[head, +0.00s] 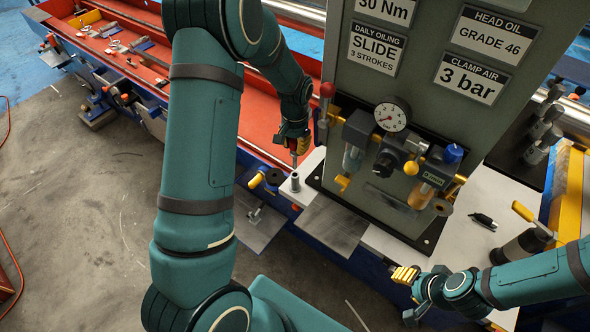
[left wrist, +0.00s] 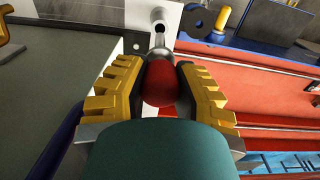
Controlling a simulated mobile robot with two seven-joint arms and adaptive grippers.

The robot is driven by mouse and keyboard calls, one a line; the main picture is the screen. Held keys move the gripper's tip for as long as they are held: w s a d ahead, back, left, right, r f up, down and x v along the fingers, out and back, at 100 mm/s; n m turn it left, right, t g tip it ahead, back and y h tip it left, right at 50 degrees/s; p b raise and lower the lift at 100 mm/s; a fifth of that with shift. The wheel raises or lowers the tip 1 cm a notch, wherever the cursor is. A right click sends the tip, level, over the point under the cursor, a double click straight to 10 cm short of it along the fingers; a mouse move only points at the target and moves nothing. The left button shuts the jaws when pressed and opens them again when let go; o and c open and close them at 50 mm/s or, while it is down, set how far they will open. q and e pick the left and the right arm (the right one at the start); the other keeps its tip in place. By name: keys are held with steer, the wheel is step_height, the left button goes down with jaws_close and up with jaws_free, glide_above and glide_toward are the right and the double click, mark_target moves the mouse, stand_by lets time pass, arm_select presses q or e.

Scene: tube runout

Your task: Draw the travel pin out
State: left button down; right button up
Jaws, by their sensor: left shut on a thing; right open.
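My left gripper (head: 297,145) is above the white bench top beside the grey panel. In the left wrist view its yellow jaws (left wrist: 158,85) are shut on the red ball knob of the travel pin (left wrist: 159,84). The pin's silver shaft (head: 293,160) points down from the gripper in the head view. Below it stands a silver socket (head: 295,182), its bore showing dark in the left wrist view (left wrist: 158,28). The shaft tip lies close to the socket mouth; I cannot tell whether it is fully clear. My right gripper (head: 407,277) is open and empty at the lower right.
The grey panel (head: 430,120) with a gauge (head: 391,115) and a red-handled lever (head: 326,92) stands right of my left gripper. A yellow-knobbed fitting (head: 257,180) is left of the socket.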

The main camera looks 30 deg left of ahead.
arm_select(q)
steer(key=shift+r+p, duration=1.35)
steer(key=shift+r, duration=0.9)
steer(key=shift+f, duration=0.1)
